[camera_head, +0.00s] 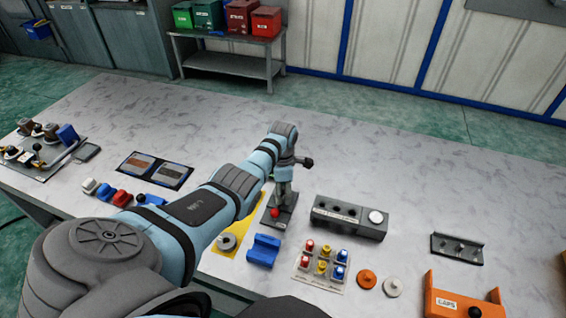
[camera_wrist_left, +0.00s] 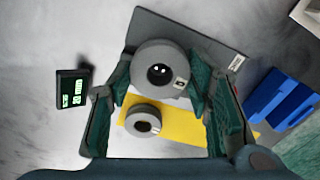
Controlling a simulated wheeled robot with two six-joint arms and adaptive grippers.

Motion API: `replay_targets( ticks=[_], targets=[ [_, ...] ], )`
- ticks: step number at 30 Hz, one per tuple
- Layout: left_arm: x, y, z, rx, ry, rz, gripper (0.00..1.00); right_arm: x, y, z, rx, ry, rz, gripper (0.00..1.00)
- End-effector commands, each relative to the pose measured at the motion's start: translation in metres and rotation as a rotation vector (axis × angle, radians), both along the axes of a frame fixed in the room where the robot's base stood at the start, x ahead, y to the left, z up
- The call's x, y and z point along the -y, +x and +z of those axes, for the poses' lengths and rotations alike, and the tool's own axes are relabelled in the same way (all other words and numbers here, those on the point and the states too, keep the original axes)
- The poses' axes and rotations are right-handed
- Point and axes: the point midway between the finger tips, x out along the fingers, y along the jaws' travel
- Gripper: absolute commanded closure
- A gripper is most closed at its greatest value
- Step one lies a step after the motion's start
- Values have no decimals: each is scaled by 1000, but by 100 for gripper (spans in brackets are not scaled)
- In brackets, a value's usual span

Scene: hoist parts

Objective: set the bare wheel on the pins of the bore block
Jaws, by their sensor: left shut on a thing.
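My left gripper (camera_head: 283,189) is low over a dark grey plate (camera_head: 284,213) right of the table's middle. In the left wrist view its two green-padded fingers (camera_wrist_left: 158,92) are closed on the sides of a round grey wheel (camera_wrist_left: 160,62) with a dark centre hole and a small tag. The dark plate (camera_wrist_left: 222,62) shows behind that wheel; whether they touch is unclear. A second, smaller grey wheel (camera_head: 227,242) lies on the yellow mat (camera_wrist_left: 185,127). A grey block (camera_head: 348,217) with round bores and a white disc stands right of my gripper. Pins on it cannot be made out.
A blue cradle (camera_head: 263,250) lies close to the dark plate. A red knob (camera_head: 275,212) is beside my gripper. A tray of coloured parts (camera_head: 322,266), discs, a dark pin rack (camera_head: 457,248) and an orange fixture (camera_head: 460,302) are to the right. The far table is clear.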

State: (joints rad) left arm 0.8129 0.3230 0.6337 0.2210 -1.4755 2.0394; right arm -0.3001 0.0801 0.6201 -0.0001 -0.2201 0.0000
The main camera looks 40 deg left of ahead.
Motion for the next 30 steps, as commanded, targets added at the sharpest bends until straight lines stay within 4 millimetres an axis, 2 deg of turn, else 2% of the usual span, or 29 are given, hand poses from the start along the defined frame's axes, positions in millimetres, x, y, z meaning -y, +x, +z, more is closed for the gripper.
replay_targets(
  ticks=[27, 28, 30],
  targets=[
    [0, 0, -10, 1, 0, 0, 95, 0, 0, -8, 0, 0, 0, 60],
    [0, 0, -10, 1, 0, 0, 53, 0, 0, -8, 0, 0, 0, 60],
    [0, 0, -10, 1, 0, 0, 42, 0, 0, -8, 0, 0, 0, 60]
  ],
)
